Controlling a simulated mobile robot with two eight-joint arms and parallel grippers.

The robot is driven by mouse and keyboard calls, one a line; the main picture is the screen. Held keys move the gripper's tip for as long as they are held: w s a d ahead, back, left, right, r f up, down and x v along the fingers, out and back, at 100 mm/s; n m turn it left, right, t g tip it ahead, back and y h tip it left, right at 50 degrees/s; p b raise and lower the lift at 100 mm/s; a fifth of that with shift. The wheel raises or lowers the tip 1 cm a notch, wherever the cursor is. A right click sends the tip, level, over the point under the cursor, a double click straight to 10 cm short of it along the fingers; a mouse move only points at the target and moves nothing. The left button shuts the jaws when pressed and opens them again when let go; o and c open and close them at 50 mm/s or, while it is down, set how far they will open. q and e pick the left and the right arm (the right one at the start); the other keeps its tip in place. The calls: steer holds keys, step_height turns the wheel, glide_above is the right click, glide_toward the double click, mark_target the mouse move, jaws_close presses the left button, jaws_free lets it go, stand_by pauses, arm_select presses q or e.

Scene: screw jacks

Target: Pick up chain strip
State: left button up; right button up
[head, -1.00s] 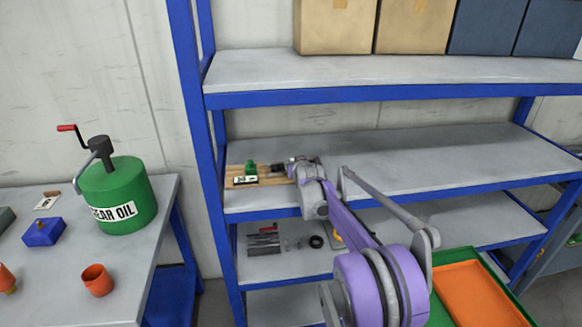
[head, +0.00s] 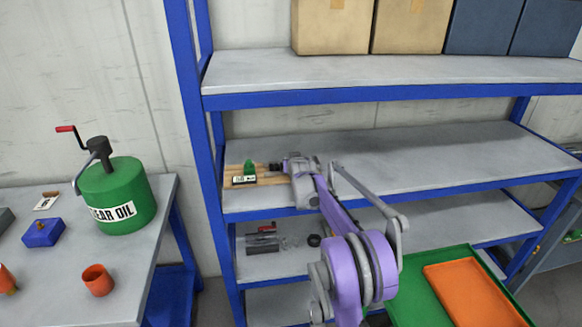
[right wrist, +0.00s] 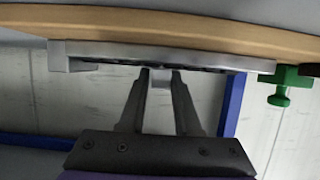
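A grey metal strip with a dark slot (right wrist: 215,57) lies along the edge of a wooden board (right wrist: 200,27) in the right wrist view; I cannot tell for sure whether it is the chain strip. My right gripper (right wrist: 160,74) has its two fingers apart, with their tips at the strip's near edge. A small light-grey piece shows between the tips; contact is unclear. In the head view my right gripper (head: 276,167) is at the wooden board (head: 240,184) on the middle shelf, with its tips hard to make out. My left gripper is out of view.
A green clamp (right wrist: 283,84) sits at the strip's right end. The middle shelf (head: 440,160) is clear to the right. Dark parts (head: 262,243) lie on the shelf below. A green gear-oil can (head: 115,195) stands on the left table. An orange tray (head: 470,293) is at lower right.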

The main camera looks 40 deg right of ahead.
jaws_close()
stand_by(1.0)
